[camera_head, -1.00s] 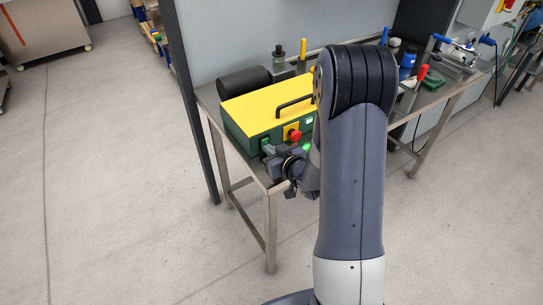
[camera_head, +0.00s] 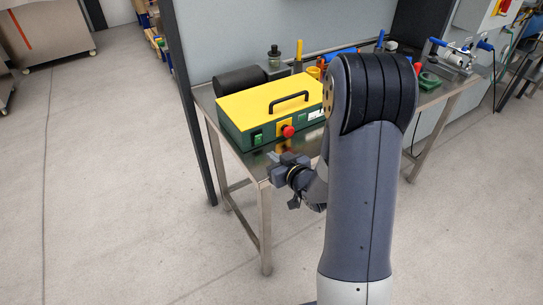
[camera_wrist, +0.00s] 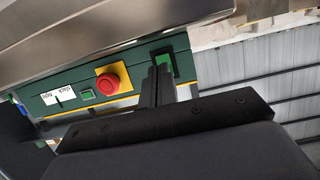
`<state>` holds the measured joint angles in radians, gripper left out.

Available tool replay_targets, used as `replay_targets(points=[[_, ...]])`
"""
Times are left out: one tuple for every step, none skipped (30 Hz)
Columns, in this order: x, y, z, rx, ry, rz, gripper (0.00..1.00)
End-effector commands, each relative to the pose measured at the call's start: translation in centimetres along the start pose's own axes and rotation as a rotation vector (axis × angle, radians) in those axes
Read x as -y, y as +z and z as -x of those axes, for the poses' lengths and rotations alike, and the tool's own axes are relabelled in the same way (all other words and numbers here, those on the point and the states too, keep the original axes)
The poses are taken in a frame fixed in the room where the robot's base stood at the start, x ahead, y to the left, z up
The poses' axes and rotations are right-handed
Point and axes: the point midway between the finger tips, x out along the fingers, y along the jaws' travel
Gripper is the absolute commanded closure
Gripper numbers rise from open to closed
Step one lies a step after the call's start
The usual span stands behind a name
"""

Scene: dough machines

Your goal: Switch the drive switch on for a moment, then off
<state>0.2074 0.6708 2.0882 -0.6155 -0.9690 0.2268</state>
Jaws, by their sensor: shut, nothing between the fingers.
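A green box with a yellow lid (camera_head: 270,97) and black handle stands on a steel table. Its front carries a green switch (camera_head: 258,139) at the left, a red mushroom button (camera_head: 288,131) on a yellow plate, and a smaller green switch (camera_head: 302,118) beside a white label. My gripper (camera_head: 276,164) is shut and empty in front of the left switch, with a gap between. In the wrist view the picture is turned over; my closed fingers (camera_wrist: 160,78) partly cover that switch (camera_wrist: 166,62). I cannot read whether it is on or off, nor which switch is the drive switch.
The steel table (camera_head: 236,165) has its front edge below my gripper. A black roller (camera_head: 240,80) lies behind the box. Bottles and tools stand farther right, partly behind my arm.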

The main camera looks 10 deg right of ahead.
Motion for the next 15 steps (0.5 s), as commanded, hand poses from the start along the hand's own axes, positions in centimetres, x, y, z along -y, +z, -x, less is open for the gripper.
replay_targets(points=[[-0.1,0.4,0.8,0.001,0.002,-0.001,1.00],[-0.1,0.6,1.3,0.001,0.002,-0.001,1.00],[-0.1,0.8,1.9,0.001,0.003,-0.001,1.00],[-0.1,0.9,2.4,0.001,0.003,-0.001,1.00],[-0.1,1.1,2.9,0.001,0.002,-0.001,1.00],[-0.1,1.2,3.7,0.001,0.003,-0.001,1.00],[-0.1,1.4,4.2,0.001,0.004,-0.001,1.00],[-0.1,1.6,4.7,0.002,0.003,0.000,1.00],[-0.1,1.7,5.3,0.001,0.003,-0.001,1.00],[-0.1,1.8,5.7,0.000,0.003,0.000,1.00],[-0.1,1.9,6.1,0.001,0.002,0.000,1.00],[-0.1,2.0,6.5,0.001,0.002,0.000,1.00],[-0.1,2.0,6.7,0.001,0.002,0.000,1.00],[-0.1,2.1,6.9,0.001,0.002,0.000,1.00],[0.0,2.2,7.2,0.002,0.000,0.000,1.00]])
